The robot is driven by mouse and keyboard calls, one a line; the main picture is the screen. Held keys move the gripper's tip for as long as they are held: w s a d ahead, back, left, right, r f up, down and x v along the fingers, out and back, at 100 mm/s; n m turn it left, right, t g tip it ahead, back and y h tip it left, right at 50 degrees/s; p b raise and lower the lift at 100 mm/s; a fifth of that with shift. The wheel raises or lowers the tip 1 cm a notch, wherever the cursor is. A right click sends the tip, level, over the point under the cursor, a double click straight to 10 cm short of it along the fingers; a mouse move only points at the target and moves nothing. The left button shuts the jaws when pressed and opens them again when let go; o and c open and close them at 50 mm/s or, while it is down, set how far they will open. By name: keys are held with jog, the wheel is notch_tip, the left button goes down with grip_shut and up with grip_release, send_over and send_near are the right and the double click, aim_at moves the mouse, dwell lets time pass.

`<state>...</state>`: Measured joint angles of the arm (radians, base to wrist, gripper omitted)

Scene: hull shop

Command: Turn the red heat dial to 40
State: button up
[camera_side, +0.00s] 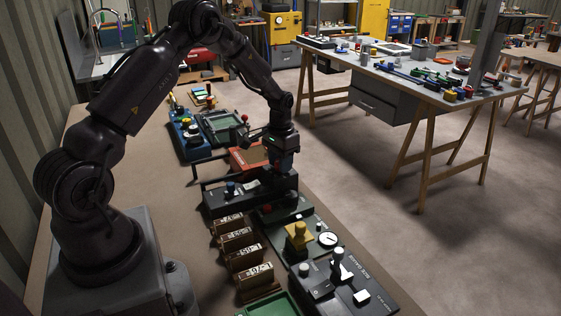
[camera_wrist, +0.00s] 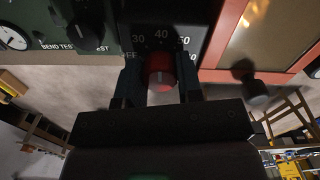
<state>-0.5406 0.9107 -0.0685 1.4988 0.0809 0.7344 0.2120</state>
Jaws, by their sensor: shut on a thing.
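The red heat dial (camera_wrist: 161,72) is on a black panel (camera_wrist: 160,15) in the wrist view. White marks around it read 30, 40, 50 and 60, with a partly covered OFF at the left; 40 is straight above the dial. My gripper (camera_wrist: 160,82) has one finger on each side of the dial and is shut on it. I cannot make out which mark the dial points to. In the side view my gripper (camera_side: 281,176) reaches down to the black box (camera_side: 228,205), and the dial is hidden there.
A red-framed panel (camera_side: 248,160) lies behind the black box. A green panel with a gauge (camera_side: 328,239) lies in front of it. Clear floor (camera_side: 380,220) lies right of the bench.

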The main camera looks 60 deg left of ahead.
jog(key=shift+r+m, duration=0.1)
jog(key=shift+m, duration=0.2)
jog(key=o, duration=0.9)
notch_tip(320, 180, up, 13)
jog(key=shift+f, duration=0.1)
dwell(0.5)
